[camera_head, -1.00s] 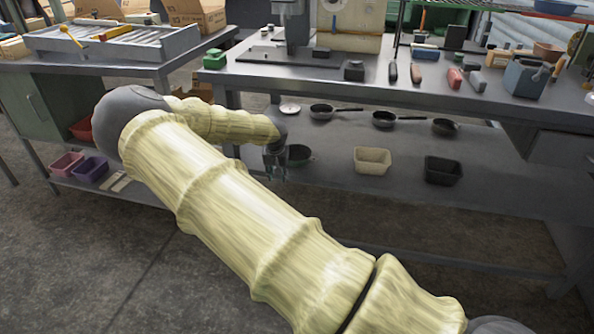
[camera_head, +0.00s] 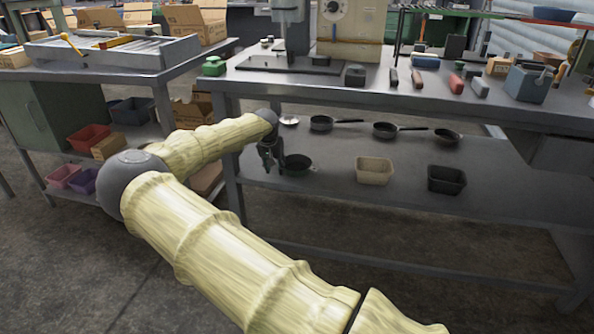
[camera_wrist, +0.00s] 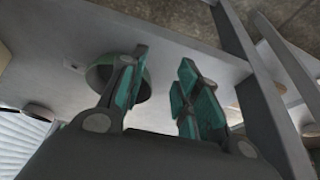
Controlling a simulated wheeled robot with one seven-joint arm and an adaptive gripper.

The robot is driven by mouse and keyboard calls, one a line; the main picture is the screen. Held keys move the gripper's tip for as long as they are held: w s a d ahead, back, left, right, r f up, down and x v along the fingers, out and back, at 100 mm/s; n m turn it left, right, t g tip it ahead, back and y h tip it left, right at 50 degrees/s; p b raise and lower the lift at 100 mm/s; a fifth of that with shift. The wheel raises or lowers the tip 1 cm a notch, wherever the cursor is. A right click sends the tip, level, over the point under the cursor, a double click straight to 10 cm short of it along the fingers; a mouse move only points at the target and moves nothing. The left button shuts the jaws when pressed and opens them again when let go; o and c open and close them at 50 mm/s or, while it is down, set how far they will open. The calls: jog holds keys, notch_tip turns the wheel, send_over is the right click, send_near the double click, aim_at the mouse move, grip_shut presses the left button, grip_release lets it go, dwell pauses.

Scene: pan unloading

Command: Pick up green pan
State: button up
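The green pan (camera_head: 300,163) is a dark, round, shallow pan on the lower shelf (camera_head: 310,190) of the workbench. It also shows in the wrist view, where the green pan (camera_wrist: 101,73) is partly covered by one finger. My gripper (camera_head: 270,163) points down just left of the pan in the head view. In the wrist view my gripper (camera_wrist: 163,60) has its two fingers apart with bare shelf between them. The pan lies behind the left finger, not between the two. I cannot tell whether finger and pan touch.
Dark pans (camera_head: 385,130) stand at the back of the shelf, with a small white dish (camera_head: 289,120) to their left. A beige bin (camera_head: 374,170) and a black bin (camera_head: 446,179) stand to the right. The bench top (camera_head: 330,88) overhangs the shelf; a leg (camera_head: 233,180) stands at left.

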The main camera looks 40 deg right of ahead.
jog(key=shift+w+d+f+b, duration=0.1)
jog(key=shift+w+d+b, duration=0.45)
jog(key=shift+w+d, duration=1.1)
jog(key=shift+w+d+b, duration=0.55)
jog(key=shift+w+d, duration=0.85)
jog(key=shift+d, duration=0.35)
jog(key=b+x, duration=0.1)
jog(key=x, duration=0.4)
jog(key=shift+a, duration=0.1)
jog(key=shift+s, duration=0.1)
grip_shut()
